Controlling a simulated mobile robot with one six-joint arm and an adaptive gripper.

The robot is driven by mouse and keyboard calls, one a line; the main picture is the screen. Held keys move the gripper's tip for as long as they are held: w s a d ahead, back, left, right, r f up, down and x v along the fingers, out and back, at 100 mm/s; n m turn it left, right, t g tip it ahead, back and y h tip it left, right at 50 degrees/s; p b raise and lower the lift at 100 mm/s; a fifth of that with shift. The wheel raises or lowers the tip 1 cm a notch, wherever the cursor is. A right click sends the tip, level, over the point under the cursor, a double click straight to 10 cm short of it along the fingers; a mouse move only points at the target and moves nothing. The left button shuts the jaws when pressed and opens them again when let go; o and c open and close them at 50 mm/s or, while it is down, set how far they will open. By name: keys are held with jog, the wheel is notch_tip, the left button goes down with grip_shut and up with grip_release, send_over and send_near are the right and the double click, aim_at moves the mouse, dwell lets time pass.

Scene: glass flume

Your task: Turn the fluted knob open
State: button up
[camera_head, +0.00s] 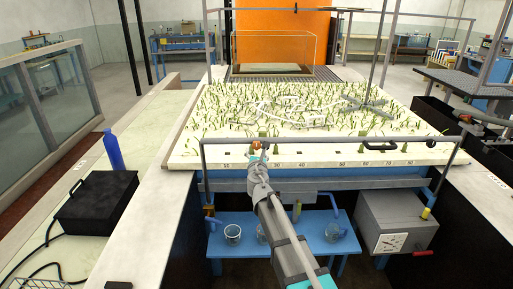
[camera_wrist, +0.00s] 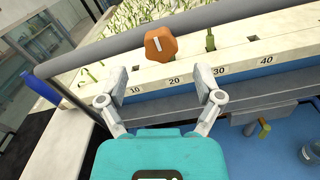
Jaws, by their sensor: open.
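The fluted knob (camera_wrist: 160,44) is orange-brown with a pale mark on its face. In the wrist view it stands at top centre, by the numbered edge of the planted bed. In the head view the knob (camera_head: 256,145) is small, just beyond the end of my arm. My gripper (camera_wrist: 160,80) is open and empty, its two fingers spread wide. The knob lies beyond the fingertips, about midway between them in the picture, and appears apart from them. My gripper also shows in the head view (camera_head: 258,161), where its fingers are too small to make out.
A grey rail (camera_head: 330,140) runs along the front of the planted bed (camera_head: 210,155). A black box (camera_head: 97,203) and blue bottle (camera_head: 113,150) stand on the left. A grey box with a dial (camera_head: 395,222) and a blue shelf with glassware (camera_head: 285,240) are below.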

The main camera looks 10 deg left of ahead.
aim_at(256, 146)
jog(key=shift+x, duration=2.4)
jog(key=c, duration=1.2)
